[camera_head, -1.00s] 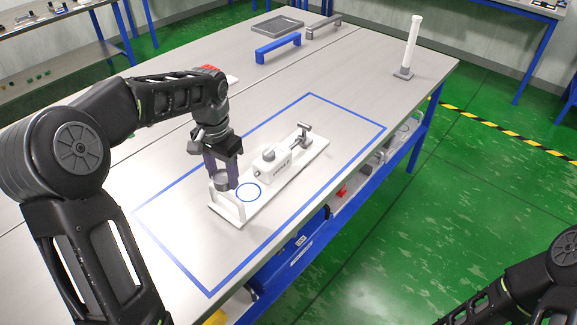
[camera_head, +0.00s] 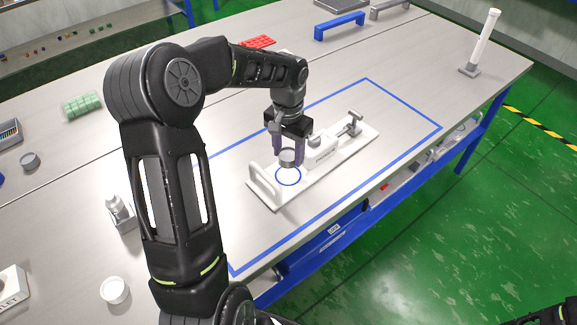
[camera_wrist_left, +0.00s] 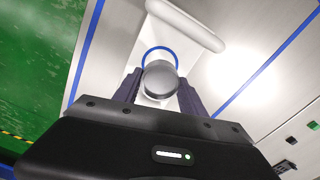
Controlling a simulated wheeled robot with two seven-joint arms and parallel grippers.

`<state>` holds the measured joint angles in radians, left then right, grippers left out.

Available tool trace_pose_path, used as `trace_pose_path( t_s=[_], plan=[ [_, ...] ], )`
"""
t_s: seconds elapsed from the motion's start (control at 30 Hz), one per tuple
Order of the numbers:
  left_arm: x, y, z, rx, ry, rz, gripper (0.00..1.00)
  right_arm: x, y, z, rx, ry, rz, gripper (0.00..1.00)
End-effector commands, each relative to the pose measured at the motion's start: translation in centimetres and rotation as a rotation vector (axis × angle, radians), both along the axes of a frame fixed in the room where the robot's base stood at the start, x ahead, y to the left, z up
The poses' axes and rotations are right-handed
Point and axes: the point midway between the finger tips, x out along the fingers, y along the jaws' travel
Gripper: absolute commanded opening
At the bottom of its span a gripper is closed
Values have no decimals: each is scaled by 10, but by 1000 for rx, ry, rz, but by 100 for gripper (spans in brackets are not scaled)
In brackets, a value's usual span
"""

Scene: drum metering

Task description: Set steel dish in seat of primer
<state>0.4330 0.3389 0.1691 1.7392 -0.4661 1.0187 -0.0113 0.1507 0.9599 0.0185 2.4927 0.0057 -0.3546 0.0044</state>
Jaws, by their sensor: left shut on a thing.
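The steel dish (camera_head: 290,158) is a small grey round cup held between the fingers of my left gripper (camera_head: 289,153). The gripper is shut on it. The primer (camera_head: 276,200) is a long white board with a handle at its near-left end, a white block and a grey T-shaped lever. A blue ring (camera_head: 288,177) marks the seat on the board. The dish appears just above the ring's far side, and its height is hard to tell. In the left wrist view the dish (camera_wrist_left: 160,80) covers the lower part of the ring (camera_wrist_left: 147,51). My right gripper is out of view.
A blue outline (camera_head: 369,80) on the table surrounds the primer. The white handle (camera_head: 262,180) stands close to the dish. A white post (camera_head: 483,40) stands far right.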

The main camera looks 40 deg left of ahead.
Motion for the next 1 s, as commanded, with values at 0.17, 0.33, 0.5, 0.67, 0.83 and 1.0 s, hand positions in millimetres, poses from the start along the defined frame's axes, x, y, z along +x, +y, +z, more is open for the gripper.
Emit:
trace_pose_path(
  t_s=[0.17, 0.33, 0.5, 0.67, 0.83, 1.0],
  plan=[
    [0, 0, -19, -1, 0, 1, 6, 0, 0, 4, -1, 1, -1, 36],
    [0, 0, -19, 0, -1, 0, 6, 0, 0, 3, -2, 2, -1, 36],
    [0, 0, -24, 0, 2, 0, 6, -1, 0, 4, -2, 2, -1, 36],
    [0, 0, -44, -2, 3, -1, 6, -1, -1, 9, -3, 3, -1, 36],
    [0, 0, -57, -1, 0, 0, 6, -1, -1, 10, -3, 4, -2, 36],
    [0, 0, -57, 0, -1, 0, 6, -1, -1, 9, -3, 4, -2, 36]
  ],
)
